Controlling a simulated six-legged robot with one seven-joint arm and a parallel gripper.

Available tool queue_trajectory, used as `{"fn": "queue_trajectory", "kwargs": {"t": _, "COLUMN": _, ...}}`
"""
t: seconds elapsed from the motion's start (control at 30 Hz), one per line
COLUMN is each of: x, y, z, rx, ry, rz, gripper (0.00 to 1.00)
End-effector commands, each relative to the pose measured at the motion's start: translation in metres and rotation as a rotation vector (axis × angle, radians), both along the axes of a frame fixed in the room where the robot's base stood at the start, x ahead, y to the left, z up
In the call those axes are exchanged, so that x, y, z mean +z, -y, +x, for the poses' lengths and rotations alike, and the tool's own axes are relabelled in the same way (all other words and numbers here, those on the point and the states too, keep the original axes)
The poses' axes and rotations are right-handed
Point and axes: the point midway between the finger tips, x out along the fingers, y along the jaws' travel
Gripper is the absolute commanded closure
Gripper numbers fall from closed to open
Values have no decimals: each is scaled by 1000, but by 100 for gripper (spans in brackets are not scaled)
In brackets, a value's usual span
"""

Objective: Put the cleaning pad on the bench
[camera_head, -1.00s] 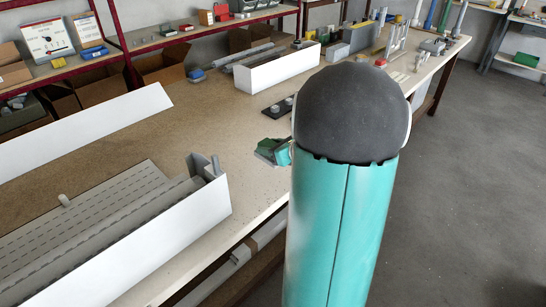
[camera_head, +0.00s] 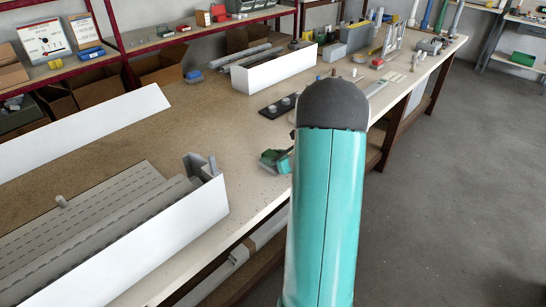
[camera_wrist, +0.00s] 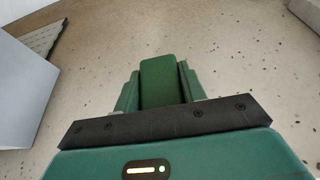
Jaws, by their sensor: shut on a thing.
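The cleaning pad appears as a green block (camera_wrist: 162,80) in the wrist view, held between the two green fingers of my gripper (camera_wrist: 160,76). The gripper is shut on it. In the head view the gripper (camera_head: 282,162) shows partly beside my teal arm link, with the green pad (camera_head: 268,157) at its left end, over the front edge area of the bench (camera_head: 225,120). The speckled bench top (camera_wrist: 245,55) lies beneath the pad in the wrist view. I cannot tell whether the pad touches it.
A white-sided tray with grey slatted profiles (camera_head: 150,240) stands left of the gripper. A white box (camera_head: 275,68) and a dark plate with round knobs (camera_head: 280,107) lie farther back. Bare bench top lies between them. My arm hides part of the bench edge.

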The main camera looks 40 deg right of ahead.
Motion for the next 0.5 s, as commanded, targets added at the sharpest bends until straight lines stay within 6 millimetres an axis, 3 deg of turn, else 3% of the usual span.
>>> {"fn": "queue_trajectory", "kwargs": {"t": 0.23, "x": -3, "y": 0, "z": 0, "rx": 1, "ry": 0, "rz": 0, "gripper": 83}}
{"fn": "queue_trajectory", "kwargs": {"t": 0.27, "x": -3, "y": 0, "z": 0, "rx": 0, "ry": 0, "rz": 0, "gripper": 53}}
{"fn": "queue_trajectory", "kwargs": {"t": 0.33, "x": -3, "y": 0, "z": 0, "rx": 0, "ry": 0, "rz": 0, "gripper": 40}}
{"fn": "queue_trajectory", "kwargs": {"t": 0.5, "x": -2, "y": 0, "z": 0, "rx": 0, "ry": 0, "rz": 0, "gripper": 38}}
